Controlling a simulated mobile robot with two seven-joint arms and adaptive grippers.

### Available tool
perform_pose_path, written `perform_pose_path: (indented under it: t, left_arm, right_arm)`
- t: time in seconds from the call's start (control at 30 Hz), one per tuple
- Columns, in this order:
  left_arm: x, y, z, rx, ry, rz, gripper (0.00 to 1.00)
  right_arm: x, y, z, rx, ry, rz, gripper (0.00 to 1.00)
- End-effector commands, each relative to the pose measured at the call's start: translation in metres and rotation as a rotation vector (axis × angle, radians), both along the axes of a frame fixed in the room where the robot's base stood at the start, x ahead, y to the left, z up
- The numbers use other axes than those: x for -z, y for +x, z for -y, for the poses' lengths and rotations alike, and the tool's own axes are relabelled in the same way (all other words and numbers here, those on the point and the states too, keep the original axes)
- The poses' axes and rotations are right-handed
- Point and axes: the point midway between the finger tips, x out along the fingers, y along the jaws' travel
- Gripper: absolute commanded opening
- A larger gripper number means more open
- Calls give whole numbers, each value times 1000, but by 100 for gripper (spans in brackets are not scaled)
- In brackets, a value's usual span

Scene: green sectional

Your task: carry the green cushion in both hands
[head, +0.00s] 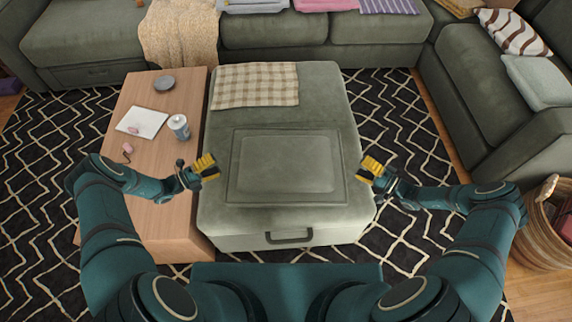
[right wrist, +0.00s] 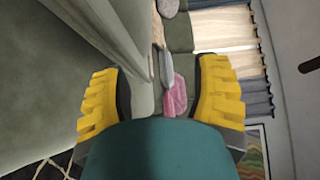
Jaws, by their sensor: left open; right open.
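A flat grey-green rectangle with a raised border (head: 288,165) lies on the green ottoman (head: 325,90), the same colour as its top. I take it for the green cushion, but cannot tell it surely from a panel of the ottoman. My left gripper (head: 206,168) is open and empty, apart from the rectangle's left side near the ottoman's left edge. My right gripper (head: 369,170) is open and empty, apart from its right side by the ottoman's right edge. In the right wrist view its yellow fingers (right wrist: 160,95) stand wide apart with nothing between them.
A checked cloth (head: 255,86) lies on the ottoman's far left. A wooden table (head: 180,220) with a can (head: 179,127), a paper and small items stands close on the left. A woven basket (head: 540,228) is at the right. Patterned rug lies right of the ottoman.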

Motion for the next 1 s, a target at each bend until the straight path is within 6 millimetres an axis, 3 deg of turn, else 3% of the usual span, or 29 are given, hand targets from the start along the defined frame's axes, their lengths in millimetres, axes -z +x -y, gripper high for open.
perform_pose_path:
  t: [0.4,0.7,1.0]
  left_arm:
    - [61,-1,1,1,1,0,62]
    - [59,27,46,4,1,-1,62]
    - [59,39,64,2,2,0,62]
  right_arm:
    - [61,0,-2,-2,0,-1,62]
    - [58,30,-44,-4,1,0,62]
    - [58,43,-61,-2,1,-1,62]
